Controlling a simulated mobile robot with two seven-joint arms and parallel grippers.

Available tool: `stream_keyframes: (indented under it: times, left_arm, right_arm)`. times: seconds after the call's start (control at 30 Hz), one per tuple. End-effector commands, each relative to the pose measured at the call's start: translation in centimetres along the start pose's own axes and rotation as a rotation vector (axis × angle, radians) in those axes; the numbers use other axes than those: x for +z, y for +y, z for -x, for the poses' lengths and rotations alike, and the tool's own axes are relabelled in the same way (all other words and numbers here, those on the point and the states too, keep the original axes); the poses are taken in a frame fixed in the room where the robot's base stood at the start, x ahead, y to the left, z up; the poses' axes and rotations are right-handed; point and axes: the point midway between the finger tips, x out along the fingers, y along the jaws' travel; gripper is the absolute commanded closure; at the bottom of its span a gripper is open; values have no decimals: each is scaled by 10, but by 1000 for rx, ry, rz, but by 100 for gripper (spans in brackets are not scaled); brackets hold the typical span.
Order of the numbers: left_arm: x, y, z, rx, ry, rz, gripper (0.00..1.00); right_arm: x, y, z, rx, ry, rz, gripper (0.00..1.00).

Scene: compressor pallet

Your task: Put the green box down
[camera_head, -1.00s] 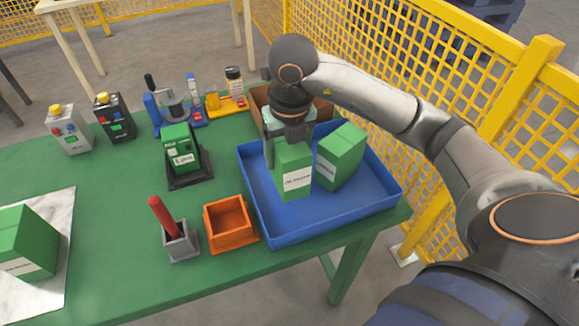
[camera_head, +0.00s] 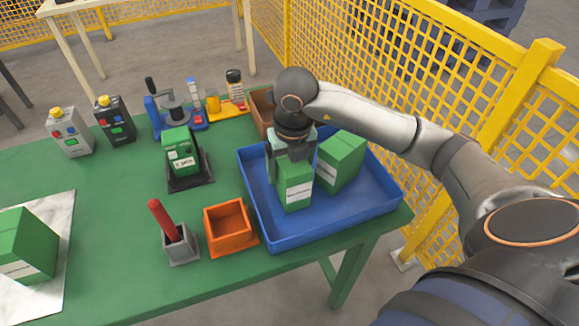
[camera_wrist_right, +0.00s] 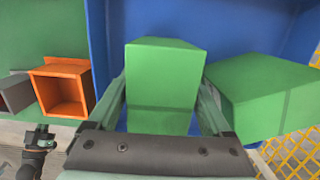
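A green box (camera_head: 294,188) with a white label is between the fingers of my right gripper (camera_head: 290,158), inside the blue tray (camera_head: 290,234). It stands upright, low in the tray; whether its base touches the tray floor I cannot tell. In the right wrist view the box (camera_wrist_right: 163,85) sits between both fingers of the gripper (camera_wrist_right: 165,105), which are close along its sides. A second green box (camera_head: 340,160) stands in the tray just to the right; it also shows in the right wrist view (camera_wrist_right: 262,92). My left gripper is not in view.
An orange bin (camera_head: 229,224) and a grey holder with a red stick (camera_head: 168,222) stand left of the tray. Another green box (camera_head: 26,246) sits on a white marbled plate at far left. A brown box (camera_head: 262,110) is behind the tray. Yellow fencing (camera_head: 440,90) stands to the right.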

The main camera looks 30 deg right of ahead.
Motion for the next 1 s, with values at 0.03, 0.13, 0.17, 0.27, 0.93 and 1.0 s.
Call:
stream_keyframes:
  times: [0.03,0.13,0.17,0.27,0.93,1.0]
  left_arm:
    - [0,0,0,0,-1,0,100]
    - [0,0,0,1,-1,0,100]
    - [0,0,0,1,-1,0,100]
    - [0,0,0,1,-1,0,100]
    - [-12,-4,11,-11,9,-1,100]
    - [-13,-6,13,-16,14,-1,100]
  right_arm:
    - [0,0,0,0,0,0,10]
    - [0,0,0,0,0,-1,0]
    - [0,0,0,0,0,-1,0]
    - [0,0,0,0,0,-1,0]
    - [2,0,101,-1,-5,0,0]
    - [2,0,110,-1,-4,-1,0]
